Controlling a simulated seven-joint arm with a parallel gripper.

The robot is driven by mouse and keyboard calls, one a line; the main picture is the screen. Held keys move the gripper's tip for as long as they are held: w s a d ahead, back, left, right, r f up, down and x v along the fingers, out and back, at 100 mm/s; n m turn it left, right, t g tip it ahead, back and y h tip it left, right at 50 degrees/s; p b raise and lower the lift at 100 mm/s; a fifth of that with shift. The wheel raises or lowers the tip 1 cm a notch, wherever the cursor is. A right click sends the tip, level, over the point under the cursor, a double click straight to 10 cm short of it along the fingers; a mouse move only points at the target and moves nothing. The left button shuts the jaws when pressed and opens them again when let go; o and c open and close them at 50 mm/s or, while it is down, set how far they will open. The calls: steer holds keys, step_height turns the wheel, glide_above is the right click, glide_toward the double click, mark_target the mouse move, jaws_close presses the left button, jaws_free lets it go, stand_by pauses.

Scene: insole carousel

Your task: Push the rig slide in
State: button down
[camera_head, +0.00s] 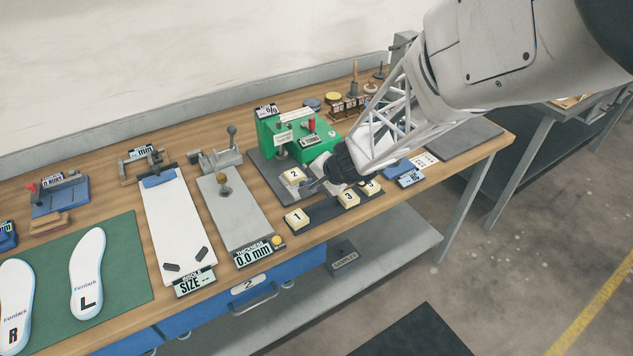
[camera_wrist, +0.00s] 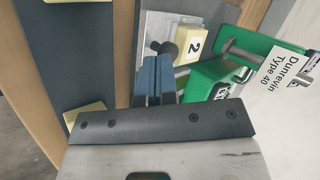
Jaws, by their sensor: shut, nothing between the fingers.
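The green rig (camera_head: 283,135) stands on a dark base plate (camera_head: 262,168) near the middle of the bench. In the wrist view its green body (camera_wrist: 205,78) is at the right, with a label reading Dunrevin Type 40. A light grey slide plate (camera_wrist: 152,28) sticks out from it, carrying a dark round knob (camera_wrist: 158,47) and a cream block marked 2 (camera_wrist: 189,44). The block also shows in the head view (camera_head: 293,177). My gripper (camera_wrist: 153,62) is shut and empty, its blue fingertips close to the knob. I cannot tell whether they touch it.
A dark strip (camera_head: 325,212) with cream blocks 1 (camera_head: 297,217) and 3 (camera_head: 348,198) lies along the front edge. A grey thickness gauge plate (camera_head: 230,205) is to the left. A blue item (camera_head: 398,168) and small posts stand nearby.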

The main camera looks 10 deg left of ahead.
mark_target(294, 169)
steer(key=w+a, duration=0.5)
steer(key=shift+w+a, duration=0.3)
steer(key=shift+d, duration=0.15)
steer(key=shift+s+d+r, duration=0.1)
steer(key=shift+s+d, duration=0.05)
steer(key=shift+d, duration=0.25)
steer(key=shift+s+d+r, duration=0.1)
steer(key=shift+d, duration=0.3)
steer(key=shift+s+d+r, duration=0.1)
steer(key=shift+s+d, duration=0.1)
steer(key=shift+d, duration=0.3)
steer(key=shift+s+d+r, duration=0.1)
steer(key=shift+s+d, duration=0.05)
steer(key=shift+d, duration=0.3)
steer(key=v, duration=1)
